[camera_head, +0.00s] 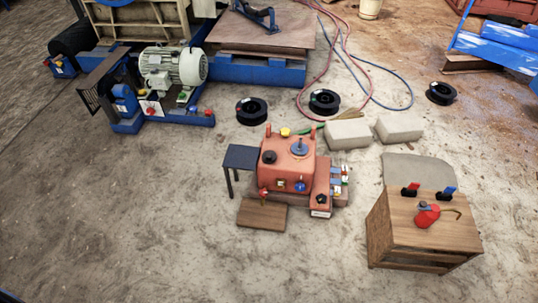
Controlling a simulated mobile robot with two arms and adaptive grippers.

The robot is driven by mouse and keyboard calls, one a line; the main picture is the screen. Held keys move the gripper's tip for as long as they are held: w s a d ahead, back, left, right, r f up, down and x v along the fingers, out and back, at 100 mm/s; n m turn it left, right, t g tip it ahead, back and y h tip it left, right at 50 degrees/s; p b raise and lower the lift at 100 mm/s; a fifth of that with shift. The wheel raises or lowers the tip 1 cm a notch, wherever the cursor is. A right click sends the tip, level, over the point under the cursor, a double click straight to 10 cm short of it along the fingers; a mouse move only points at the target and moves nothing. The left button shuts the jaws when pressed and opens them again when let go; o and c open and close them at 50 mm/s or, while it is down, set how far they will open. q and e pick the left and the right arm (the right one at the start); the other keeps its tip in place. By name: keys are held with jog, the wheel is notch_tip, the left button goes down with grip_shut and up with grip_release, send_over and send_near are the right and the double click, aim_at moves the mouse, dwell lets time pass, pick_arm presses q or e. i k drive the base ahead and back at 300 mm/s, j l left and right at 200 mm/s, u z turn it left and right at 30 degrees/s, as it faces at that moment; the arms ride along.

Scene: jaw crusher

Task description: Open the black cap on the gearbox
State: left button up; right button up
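The gearbox (283,178) is an orange-red box near the middle of the head view, standing on the dirty concrete floor. A round black cap (269,157) sits on the left of its top face and looks seated. A grey-blue round fitting (299,148) with an upright stem is to its right on the same face. A smaller black knob (321,199) is on the low red part at the right front. Neither of my grippers shows in this view.
A small dark table (241,157) stands left of the gearbox, and a wooden board (262,214) lies in front. A wooden crate (388,232) with a red oil can (428,216) is at the right. Pale blocks (348,134) lie behind. The left foreground floor is clear.

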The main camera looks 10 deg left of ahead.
aim_at(269, 156)
jog(key=i+j, duration=0.6)
jog(key=i, duration=0.2)
